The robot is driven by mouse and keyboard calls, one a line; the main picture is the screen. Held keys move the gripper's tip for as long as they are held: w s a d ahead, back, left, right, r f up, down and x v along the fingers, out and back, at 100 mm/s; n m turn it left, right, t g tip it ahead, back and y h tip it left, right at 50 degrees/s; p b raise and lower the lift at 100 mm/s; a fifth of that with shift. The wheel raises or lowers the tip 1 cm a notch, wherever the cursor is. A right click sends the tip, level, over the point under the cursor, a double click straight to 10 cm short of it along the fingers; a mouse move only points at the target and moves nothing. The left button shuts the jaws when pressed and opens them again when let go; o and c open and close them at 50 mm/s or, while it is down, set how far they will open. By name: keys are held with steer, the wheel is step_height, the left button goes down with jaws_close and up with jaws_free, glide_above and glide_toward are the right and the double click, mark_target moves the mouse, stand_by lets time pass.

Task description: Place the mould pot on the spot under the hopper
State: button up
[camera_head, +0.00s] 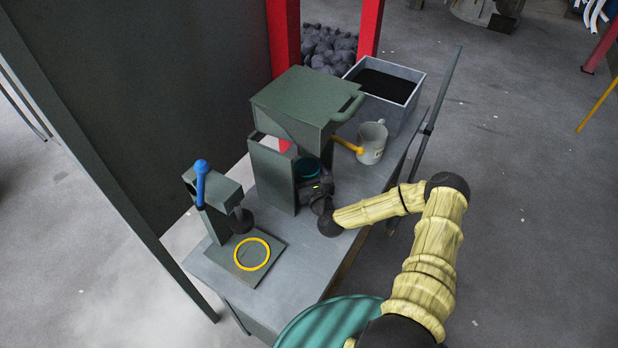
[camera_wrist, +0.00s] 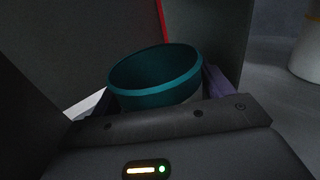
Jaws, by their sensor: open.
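The mould pot, with a teal rim (camera_head: 306,168), stands below the grey-green hopper (camera_head: 300,98), beside the hopper stand's upright plate (camera_head: 272,176). In the wrist view the pot's round teal rim (camera_wrist: 155,76) is upright and looks empty inside, as far as I can see. My gripper (camera_head: 311,181) is open, low at the pot, with one finger on each side of it. In the wrist view the gripper (camera_wrist: 158,92) spans the pot; whether the fingers touch it I cannot tell. The spot under the pot is hidden.
A press with a blue handle (camera_head: 201,180) and a yellow ring (camera_head: 252,254) on its plate stands at the left of the bench (camera_head: 300,262).

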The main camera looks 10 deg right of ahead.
steer(key=shift+s+r, duration=0.1)
steer(key=s, duration=0.4)
steer(key=s+d+b, duration=0.1)
steer(key=s, duration=0.2)
steer(key=s+b, duration=0.1)
steer(key=s, duration=0.3)
steer(key=shift+s+d, duration=0.15)
steer(key=shift+s, duration=0.2)
